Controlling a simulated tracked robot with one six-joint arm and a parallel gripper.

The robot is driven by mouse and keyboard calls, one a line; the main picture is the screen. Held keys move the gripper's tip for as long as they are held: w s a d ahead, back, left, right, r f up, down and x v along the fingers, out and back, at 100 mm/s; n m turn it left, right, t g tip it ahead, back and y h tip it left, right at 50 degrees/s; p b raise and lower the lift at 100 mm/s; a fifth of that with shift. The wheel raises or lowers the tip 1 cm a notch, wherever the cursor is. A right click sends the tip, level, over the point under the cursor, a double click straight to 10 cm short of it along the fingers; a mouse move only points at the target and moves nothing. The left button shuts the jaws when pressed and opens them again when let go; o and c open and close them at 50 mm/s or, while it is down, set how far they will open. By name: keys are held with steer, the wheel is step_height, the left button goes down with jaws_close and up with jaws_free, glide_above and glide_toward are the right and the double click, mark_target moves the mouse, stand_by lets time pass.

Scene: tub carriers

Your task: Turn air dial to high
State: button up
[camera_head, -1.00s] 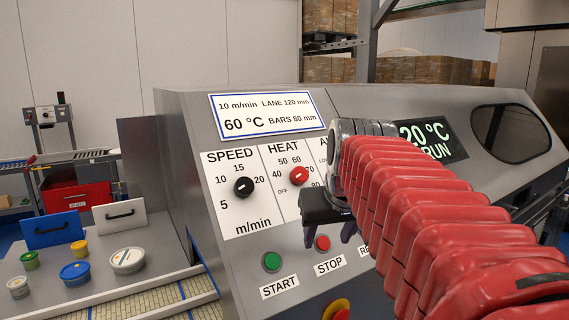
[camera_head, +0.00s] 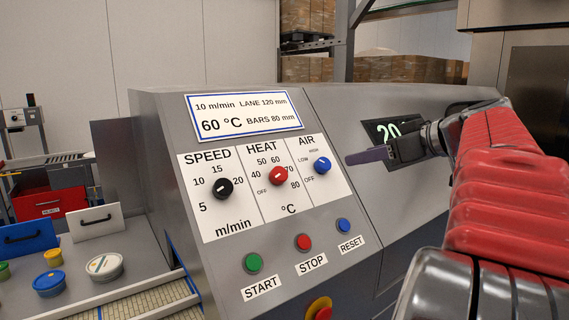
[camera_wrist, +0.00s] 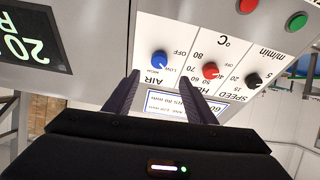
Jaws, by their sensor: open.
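The blue air dial (camera_head: 322,166) is on the sloping control panel, under the word AIR, with LOW, HIGH and OFF printed around it. Its pale pointer mark is too small to read surely. My gripper (camera_head: 352,157) is just right of the dial in the head view, fingers aimed left. In the wrist view my gripper (camera_wrist: 158,76) is open and empty, and the air dial (camera_wrist: 160,60) shows just beyond and between the fingertips, apart from them. HIGH and LOW show beneath it there, upside down.
The red heat dial (camera_head: 278,176) and black speed dial (camera_head: 222,188) are left of the air dial. Below are the green start (camera_head: 253,263), red stop (camera_head: 303,242) and blue reset (camera_head: 343,226) buttons. A display (camera_head: 388,130) is partly behind my gripper.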

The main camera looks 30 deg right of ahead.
mark_target(326, 163)
steer(key=shift+d+r, duration=0.1)
steer(key=shift+r, duration=0.05)
steer(key=x, duration=1.3)
steer(key=shift+w, duration=0.35)
steer(key=shift+c, duration=0.5)
steer(key=c, duration=0.9)
